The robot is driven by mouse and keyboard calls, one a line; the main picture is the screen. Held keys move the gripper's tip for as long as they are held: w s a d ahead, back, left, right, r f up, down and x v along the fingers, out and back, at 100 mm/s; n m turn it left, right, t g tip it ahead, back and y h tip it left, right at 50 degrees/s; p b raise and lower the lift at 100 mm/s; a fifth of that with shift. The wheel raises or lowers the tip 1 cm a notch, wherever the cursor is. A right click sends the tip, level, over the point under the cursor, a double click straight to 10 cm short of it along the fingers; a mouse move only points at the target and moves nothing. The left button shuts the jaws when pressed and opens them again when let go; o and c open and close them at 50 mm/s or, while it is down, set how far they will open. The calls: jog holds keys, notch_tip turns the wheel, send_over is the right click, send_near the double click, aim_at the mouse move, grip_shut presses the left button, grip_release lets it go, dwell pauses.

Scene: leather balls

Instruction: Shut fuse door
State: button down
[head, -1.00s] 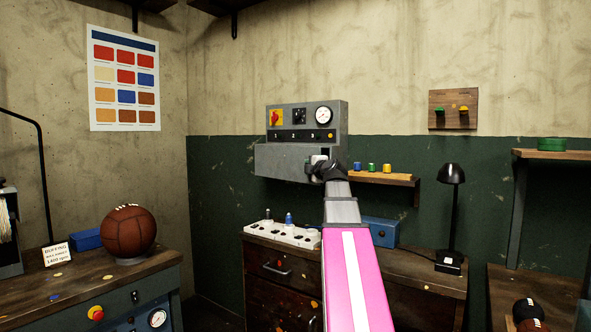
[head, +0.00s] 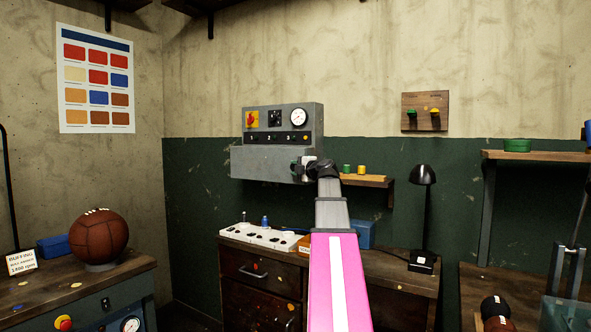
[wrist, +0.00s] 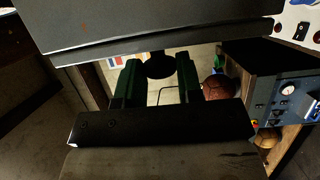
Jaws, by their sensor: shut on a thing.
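The grey fuse box (head: 290,116) hangs on the back wall, with a switch, a dial and a row of small buttons. Below its buttons, the plain grey fuse door (head: 262,162) stands out from the box front. My gripper (head: 302,169) is at the door's lower right end. In the wrist view my gripper's two dark green fingers (wrist: 159,78) are shut on a round dark knob (wrist: 158,65) beside a grey panel (wrist: 160,28), which looks like the door. The exact contact and the door's hinge side are hidden.
A small shelf (head: 368,180) with coloured spools is just right of my gripper. Below stand a workbench (head: 258,270) with a white socket strip (head: 262,236) and a black lamp (head: 423,215). A leather ball (head: 99,238) sits on the left bench.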

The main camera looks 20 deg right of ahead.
jog(key=shift+w+d+r, duration=0.1)
jog(key=shift+w+d, duration=0.15)
jog(key=c, duration=0.8)
grip_release()
jog(key=shift+s, duration=0.1)
jog(key=v, duration=1)
jog(key=shift+s, duration=0.4)
